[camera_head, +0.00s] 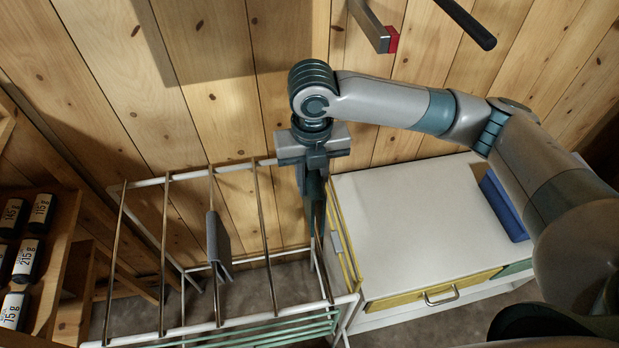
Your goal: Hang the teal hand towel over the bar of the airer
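The airer (165,248) stands at the lower left, with several thin bars running from back to front in a white frame. My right gripper (315,185) points down over the airer's right-hand bar, at the back right part of the frame. A narrow dark teal shape (316,215) hangs below it along that bar. It looks like the teal hand towel seen nearly edge-on, but it blends with the gripper's dark fingers. I cannot tell whether the fingers are open or shut, or whether the cloth touches the bar. My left gripper is out of view.
A grey cloth (218,243) hangs over a middle bar. A white-topped cabinet (410,225) with a yellow drawer stands close on the airer's right, with a blue object (503,207) on it. A shelf with dark labelled jars (30,258) is at the left. A plank wall stands behind.

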